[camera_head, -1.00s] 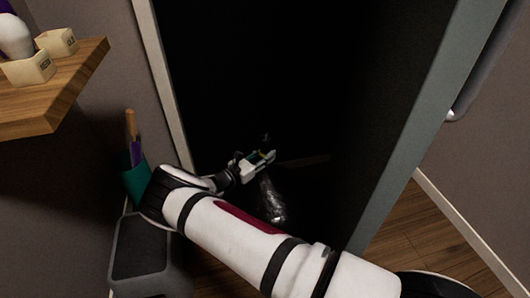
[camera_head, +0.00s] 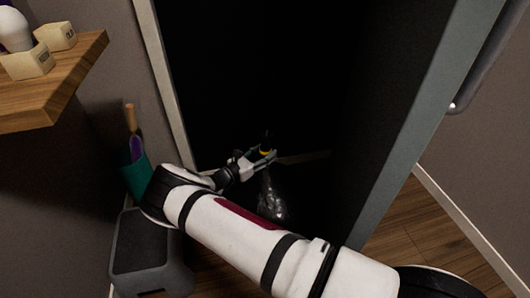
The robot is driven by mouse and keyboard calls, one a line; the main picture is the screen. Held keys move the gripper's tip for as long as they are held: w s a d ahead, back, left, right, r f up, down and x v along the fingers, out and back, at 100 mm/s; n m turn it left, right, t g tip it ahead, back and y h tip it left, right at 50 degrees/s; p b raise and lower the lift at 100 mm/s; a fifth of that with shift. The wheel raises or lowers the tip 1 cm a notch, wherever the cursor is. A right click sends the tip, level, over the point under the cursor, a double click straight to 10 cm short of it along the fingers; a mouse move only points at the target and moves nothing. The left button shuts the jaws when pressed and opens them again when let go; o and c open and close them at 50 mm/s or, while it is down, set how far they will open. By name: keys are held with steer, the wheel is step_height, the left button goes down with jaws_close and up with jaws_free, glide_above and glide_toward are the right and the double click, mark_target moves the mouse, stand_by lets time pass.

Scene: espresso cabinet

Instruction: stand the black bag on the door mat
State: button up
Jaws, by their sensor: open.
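The black bag (camera_head: 271,202) stands on the dark floor in the doorway, glossy and partly hidden behind my arm. Its narrow top reaches up toward my gripper (camera_head: 268,157). My gripper is open at the top of the bag, with a small dark and yellow part (camera_head: 266,147) showing between or just behind its fingers. I cannot tell whether the fingers touch the bag. The door mat cannot be made out in this view.
A grey door edge (camera_head: 415,125) rises on the right, with wooden floor (camera_head: 405,222) beyond it. A wooden shelf (camera_head: 50,95) with small boxes juts in at upper left. A teal holder (camera_head: 134,175) and a grey step stool or bin (camera_head: 150,255) stand at lower left. The doorway is very dark.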

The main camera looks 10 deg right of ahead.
steer(key=p+v, duration=0.2)
steer(key=v, duration=0.9)
steer(key=shift+a, duration=0.25)
